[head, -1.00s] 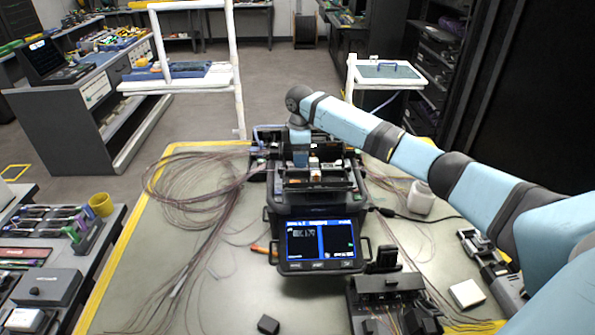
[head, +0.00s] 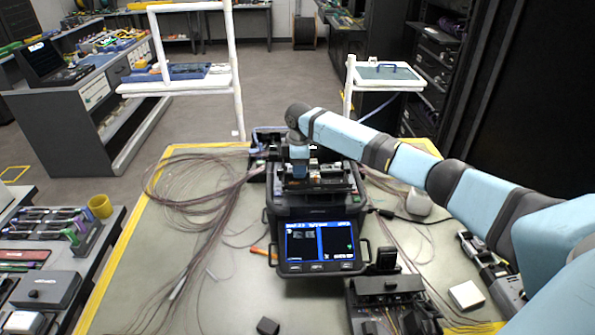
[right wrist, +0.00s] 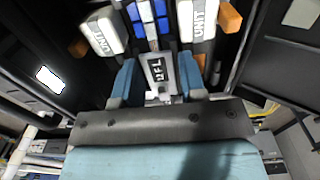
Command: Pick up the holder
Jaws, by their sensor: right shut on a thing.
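The fusion splicer (head: 318,213) stands in the middle of the table, its lit screen (head: 320,243) facing me. My right gripper (head: 300,175) reaches down into the splicer's open top. In the right wrist view, its two blue fingers (right wrist: 158,82) are shut on a small grey holder (right wrist: 157,70) with dark lettering. The holder sits between white blocks marked UNIT in the splicer. In the head view the gripper and arm hide most of the holder. I cannot tell whether it is clear of its seat. My left gripper is not in view.
Loose fibre coils (head: 195,190) lie left of the splicer. A white bottle (head: 419,201) and a black cable are at its right. A black device (head: 388,295) and a white box (head: 466,294) are at the front right. The front left tabletop is mostly free.

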